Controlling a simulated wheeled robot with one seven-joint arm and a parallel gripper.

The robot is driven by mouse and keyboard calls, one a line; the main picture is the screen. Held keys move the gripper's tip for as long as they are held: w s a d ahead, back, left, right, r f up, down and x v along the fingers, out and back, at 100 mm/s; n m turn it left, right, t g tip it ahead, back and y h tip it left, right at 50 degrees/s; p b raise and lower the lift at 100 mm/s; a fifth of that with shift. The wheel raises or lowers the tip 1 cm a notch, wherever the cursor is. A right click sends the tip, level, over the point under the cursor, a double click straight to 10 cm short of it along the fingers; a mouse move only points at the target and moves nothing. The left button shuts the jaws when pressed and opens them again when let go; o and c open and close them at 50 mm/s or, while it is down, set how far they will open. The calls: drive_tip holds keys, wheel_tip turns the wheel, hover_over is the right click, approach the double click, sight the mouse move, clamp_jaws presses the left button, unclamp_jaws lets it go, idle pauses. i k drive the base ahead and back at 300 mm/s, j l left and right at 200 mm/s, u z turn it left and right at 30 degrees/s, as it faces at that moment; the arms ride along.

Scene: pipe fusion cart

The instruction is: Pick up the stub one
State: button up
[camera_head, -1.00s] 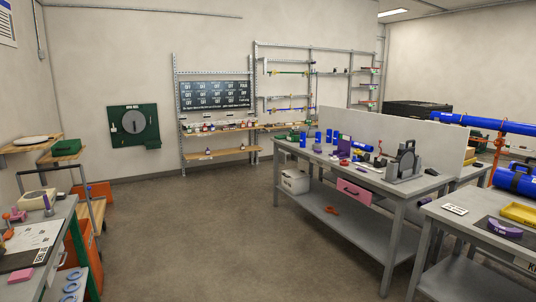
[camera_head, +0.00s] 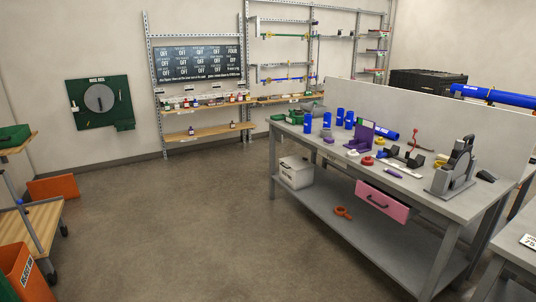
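Several short blue pipe pieces stand upright on the grey workbench (camera_head: 440,205). The leftmost blue piece (camera_head: 307,123) is near the bench's far left end, and another blue piece (camera_head: 327,120) is just right of it. Two more blue pieces, one at the back (camera_head: 340,114) and one beside it (camera_head: 349,119), stand near the purple bracket. A longer blue piece (camera_head: 384,132) lies partly behind the purple bracket (camera_head: 363,138). I cannot tell which one is stub one; no label is readable. My gripper is not in view.
A grey clamp machine (camera_head: 453,170) stands on the bench's right part, before a pale divider panel (camera_head: 420,115). A pink drawer (camera_head: 381,201) hangs under the top. An orange bin (camera_head: 20,270) and cart are at left. The floor (camera_head: 190,220) between is clear.

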sight(307, 121)
drive_tip(key=i, duration=2.85)
drive_tip(key=i+l+u, duration=0.1)
drive_tip(key=i, duration=1.3)
drive_tip(key=i+l, duration=0.15)
drive_tip(key=i, duration=1.3)
